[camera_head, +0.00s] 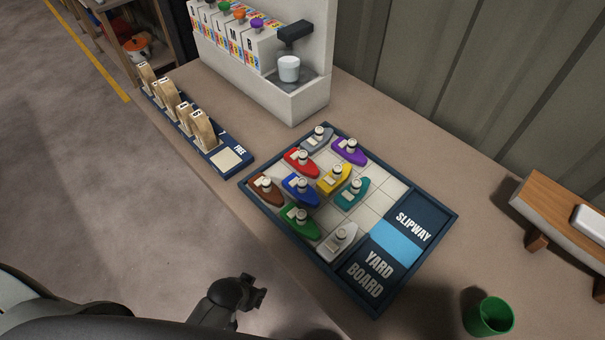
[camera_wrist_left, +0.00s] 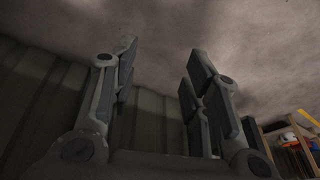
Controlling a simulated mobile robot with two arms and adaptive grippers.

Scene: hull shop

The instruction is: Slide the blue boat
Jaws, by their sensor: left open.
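The blue boat (camera_head: 301,189) sits on the gridded yard board (camera_head: 378,199), between the brown boat (camera_head: 265,188) and the yellow boat (camera_head: 334,179). The red boat (camera_head: 301,162) is behind it and the green boat (camera_head: 300,220) is in front of it. The board's right end carries a dark slipway panel (camera_head: 410,225) with a light blue strip (camera_head: 397,241). My left gripper (camera_head: 262,287) is off the board at the lower left, beyond the table's front edge. It is open and empty in the left wrist view (camera_wrist_left: 160,80). My right gripper is not in view.
Grey (camera_head: 318,137), purple (camera_head: 349,150), teal (camera_head: 353,191) and white (camera_head: 338,241) boats also stand on the board. A green cup (camera_head: 488,316) is at the lower right. A white dispenser (camera_head: 296,105) stands behind, and a wooden-piece rack (camera_head: 226,161) at left.

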